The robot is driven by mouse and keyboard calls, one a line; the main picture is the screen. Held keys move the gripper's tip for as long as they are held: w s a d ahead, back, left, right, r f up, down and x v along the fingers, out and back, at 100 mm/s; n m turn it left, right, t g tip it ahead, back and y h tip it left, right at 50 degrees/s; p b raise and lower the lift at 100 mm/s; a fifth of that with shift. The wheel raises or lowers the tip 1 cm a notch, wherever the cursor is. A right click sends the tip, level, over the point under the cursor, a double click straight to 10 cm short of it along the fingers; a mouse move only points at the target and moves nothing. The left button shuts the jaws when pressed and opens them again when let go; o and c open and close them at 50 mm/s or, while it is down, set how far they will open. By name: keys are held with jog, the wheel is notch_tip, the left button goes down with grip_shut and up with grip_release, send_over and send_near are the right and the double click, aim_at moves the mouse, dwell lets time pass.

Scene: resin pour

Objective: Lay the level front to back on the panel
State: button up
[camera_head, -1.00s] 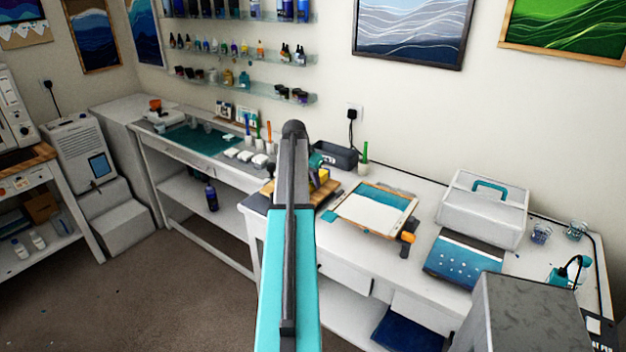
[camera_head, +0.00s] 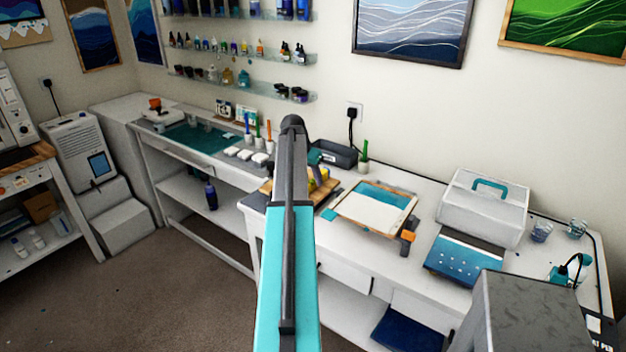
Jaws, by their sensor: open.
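The panel (camera_head: 372,213) lies on the white bench right of my arm; its face is white with a teal band at the back, and a wooden frame edges it. I see no object on the panel that I can make out as the level. A small yellow thing (camera_head: 323,175) shows just right of my arm, partly hidden by it; I cannot tell whether it is the level. My teal and dark grey arm reaches up the middle of the view. My gripper does not show; the arm probably hides it.
A white case (camera_head: 484,207) with a teal handle and a blue panel (camera_head: 465,256) stand right of the framed panel. A dark tray (camera_head: 335,154) and a cup with a green stick (camera_head: 364,157) are behind it.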

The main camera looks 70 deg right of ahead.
jog(key=b+v, duration=0.2)
jog(key=v, duration=0.8)
jog(key=shift+a+r, duration=0.2)
jog(key=shift+r, duration=0.15)
dwell(0.4)
